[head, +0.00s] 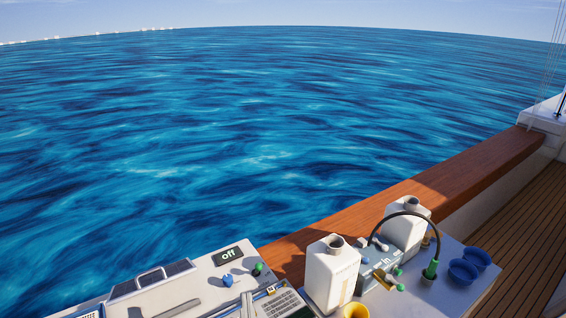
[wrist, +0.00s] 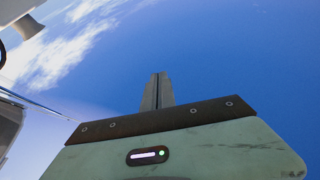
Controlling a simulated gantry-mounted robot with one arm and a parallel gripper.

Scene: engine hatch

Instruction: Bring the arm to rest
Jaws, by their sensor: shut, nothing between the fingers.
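My gripper (wrist: 157,92) shows in the wrist view, with its two grey fingers together and nothing between them. Behind the fingers are a dark plate and the pale green gripper body, which has a small lit bar and a green light. The fingers stand against blue sky and touch nothing that I can see. The gripper does not show clearly in the head view.
In the head view, a grey panel (head: 205,283) with an "off" display (head: 228,254) stands at the bottom. Beside it are two white jugs (head: 331,275) (head: 407,228), a yellow funnel (head: 354,311) and blue cups (head: 463,271). A wooden rail (head: 440,190) runs behind, with open water beyond.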

